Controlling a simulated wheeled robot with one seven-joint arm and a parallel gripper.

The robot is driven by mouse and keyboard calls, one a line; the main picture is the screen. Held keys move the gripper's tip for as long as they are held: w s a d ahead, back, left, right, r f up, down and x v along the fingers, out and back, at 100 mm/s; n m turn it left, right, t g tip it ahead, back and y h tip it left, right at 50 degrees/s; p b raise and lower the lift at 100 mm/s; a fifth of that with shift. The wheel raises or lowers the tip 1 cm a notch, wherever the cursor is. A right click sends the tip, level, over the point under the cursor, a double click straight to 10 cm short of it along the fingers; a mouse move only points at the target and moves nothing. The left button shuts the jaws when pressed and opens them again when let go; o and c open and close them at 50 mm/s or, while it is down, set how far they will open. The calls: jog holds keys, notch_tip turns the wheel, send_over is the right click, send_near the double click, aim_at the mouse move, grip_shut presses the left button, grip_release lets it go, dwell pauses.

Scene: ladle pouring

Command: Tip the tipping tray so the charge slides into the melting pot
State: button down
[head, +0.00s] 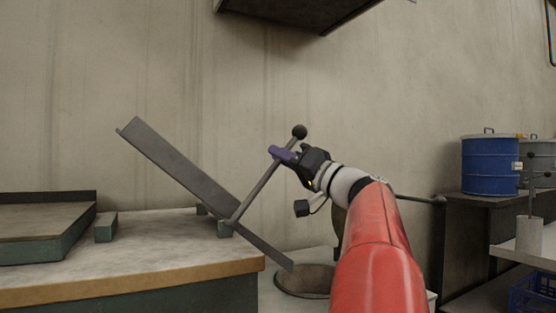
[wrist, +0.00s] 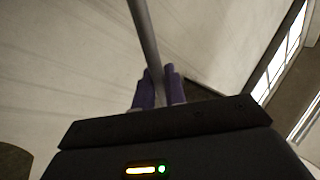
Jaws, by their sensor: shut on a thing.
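The grey tipping tray (head: 185,172) is steeply tilted, its high end at the upper left and its low end at the lower right, over the rim of the melting pot (head: 306,281). A lever rod (head: 258,188) with a dark ball knob (head: 299,131) rises from the tray's pivot, leaning right. My gripper (head: 280,154) has its purple fingers shut on the rod just below the knob. In the wrist view the rod (wrist: 143,35) runs between the fingers (wrist: 158,88). I see no charge on the tray; the pot's inside is mostly hidden.
A workbench (head: 130,255) with a low green-sided tray (head: 45,230) and a small block (head: 106,226) stands at the left. A dark hood (head: 300,12) hangs above. A blue drum (head: 489,165) stands on a dark shelf at the right.

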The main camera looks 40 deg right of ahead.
jog(key=shift+d+f, duration=0.25)
jog(key=c, duration=1.6)
grip_release()
jog(key=shift+o, duration=0.2)
jog(key=shift+r, duration=0.1)
jog(key=b+v, duration=0.1)
jog(key=v, duration=0.7)
jog(key=shift+a, duration=0.1)
